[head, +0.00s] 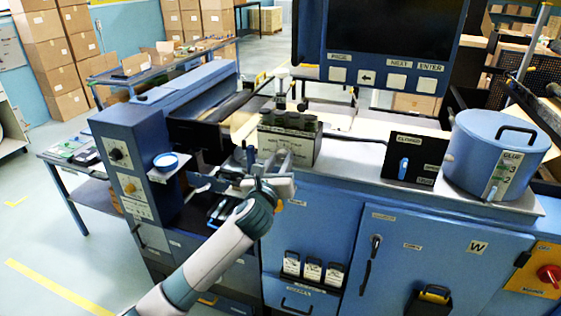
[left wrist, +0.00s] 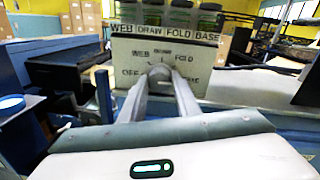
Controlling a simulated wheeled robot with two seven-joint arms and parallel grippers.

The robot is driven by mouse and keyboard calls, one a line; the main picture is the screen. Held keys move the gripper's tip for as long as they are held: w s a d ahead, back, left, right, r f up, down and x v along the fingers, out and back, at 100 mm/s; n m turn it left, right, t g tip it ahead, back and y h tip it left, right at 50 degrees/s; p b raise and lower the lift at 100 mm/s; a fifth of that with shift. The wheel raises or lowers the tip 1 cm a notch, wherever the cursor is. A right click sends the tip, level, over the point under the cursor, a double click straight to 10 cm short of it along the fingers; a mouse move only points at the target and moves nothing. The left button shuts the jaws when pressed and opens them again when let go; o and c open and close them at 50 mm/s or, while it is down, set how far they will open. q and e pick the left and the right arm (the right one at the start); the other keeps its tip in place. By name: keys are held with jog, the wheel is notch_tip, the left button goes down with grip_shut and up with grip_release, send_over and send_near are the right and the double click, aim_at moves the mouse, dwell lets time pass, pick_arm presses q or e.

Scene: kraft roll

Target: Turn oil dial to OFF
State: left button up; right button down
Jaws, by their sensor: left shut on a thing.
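The oil panel (head: 303,153) is a pale box front on the machine, below several dark green-topped oil bottles (head: 290,119). In the left wrist view its face (left wrist: 205,52) has WEB, a partly covered top label and FOLD around a dial, with OFF at lower left and BASE at lower right. My left gripper (head: 284,158) reaches the panel from the front. In the left wrist view its fingers (left wrist: 161,74) are shut on the dial knob. The fingers hide most of the knob, so I cannot tell where it points. My right gripper is not in view.
A blue control column (head: 127,165) with knobs stands left of the panel. A screen (head: 388,40) hangs above. Blue cabinet doors (head: 420,262) are below.

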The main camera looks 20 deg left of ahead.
pick_arm(q)
jog(key=n, duration=0.4)
jog(key=shift+n, duration=0.3)
jog(key=n, duration=0.4)
jog(key=shift+a+g+h, duration=0.1)
jog(key=shift+g+h, duration=0.2)
jog(key=shift+g, duration=0.1)
jog(key=n, duration=0.4)
jog(key=shift+h, duration=0.3)
jog(key=n, duration=0.3)
jog(key=shift+n, duration=0.4)
jog(key=n+h, duration=0.1)
jog(key=n, duration=0.3)
jog(key=shift+a, duration=0.15)
jog(key=n, duration=0.4)
jog(key=shift+f, duration=0.1)
jog(key=n, duration=0.4)
jog(key=shift+n+h, duration=0.3)
jog(key=shift+n, duration=0.1)
jog(key=n, duration=0.4)
jog(key=shift+f+t, duration=0.1)
jog(key=shift+t, duration=0.2)
